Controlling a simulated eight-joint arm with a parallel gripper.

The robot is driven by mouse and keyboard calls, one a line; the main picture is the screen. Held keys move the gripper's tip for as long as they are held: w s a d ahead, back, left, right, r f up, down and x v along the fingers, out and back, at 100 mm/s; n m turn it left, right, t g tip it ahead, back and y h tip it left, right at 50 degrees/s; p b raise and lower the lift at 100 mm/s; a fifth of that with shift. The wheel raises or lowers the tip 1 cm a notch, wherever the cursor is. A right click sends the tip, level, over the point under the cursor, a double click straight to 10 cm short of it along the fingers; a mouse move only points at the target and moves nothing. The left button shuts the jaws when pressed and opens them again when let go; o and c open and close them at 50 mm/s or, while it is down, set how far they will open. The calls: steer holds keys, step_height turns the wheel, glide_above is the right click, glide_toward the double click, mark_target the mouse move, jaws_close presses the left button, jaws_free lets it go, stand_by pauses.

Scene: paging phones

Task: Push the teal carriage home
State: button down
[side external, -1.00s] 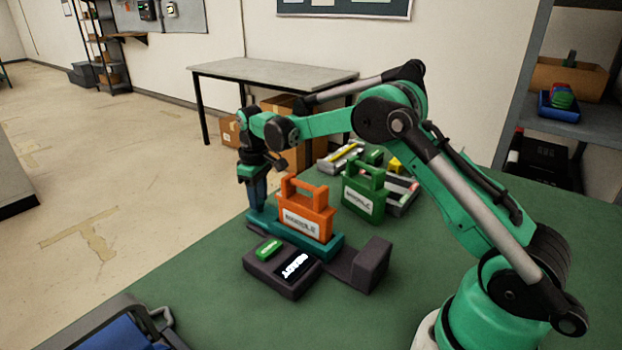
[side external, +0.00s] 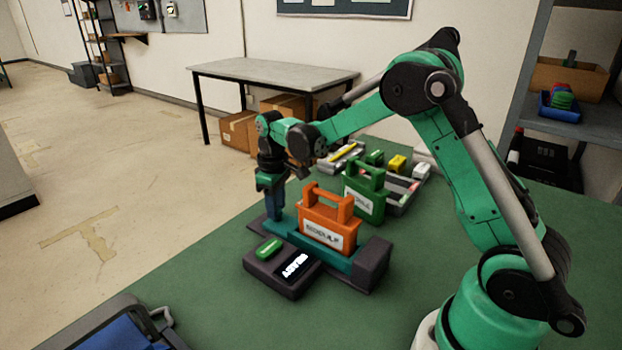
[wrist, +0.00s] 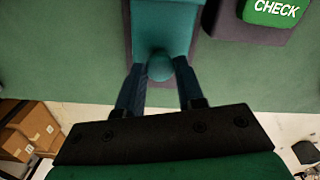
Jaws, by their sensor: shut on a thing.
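The teal carriage (side external: 322,259) sits on a dark rail and carries an upright orange case (side external: 328,222) with a handle and a white label. Its right end meets, or nearly meets, the dark end block (side external: 373,265); I cannot tell if they touch. My gripper (side external: 275,212) points down at the carriage's left end. In the wrist view the fingers close on a rounded teal knob (wrist: 160,66) at the end of the carriage (wrist: 165,25).
A dark console (side external: 283,270) with a green button (side external: 269,249) and lit display stands in front of the rail. A green case (side external: 364,193) stands behind, near grey trays (side external: 405,193).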

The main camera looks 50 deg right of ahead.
steer(key=shift+s, duration=0.25)
steer(key=c, duration=0.5)
jaws_free()
steer(key=shift+c, duration=0.2)
steer(key=shift+r, duration=2.85)
steer(key=shift+a+r, duration=0.1)
steer(key=shift+r, duration=0.05)
steer(key=s+a+r+m+t, duration=0.1)
steer(key=s+a+r+t, duration=0.1)
steer(key=s, duration=0.4)
steer(key=s+a+r+m+t, duration=0.1)
steer(key=s+a+m+t, duration=0.1)
steer(key=s+a+t, duration=0.3)
steer(key=shift+s+a+r, duration=0.15)
steer(key=shift+s+r, duration=0.25)
steer(key=shift+s, duration=0.8)
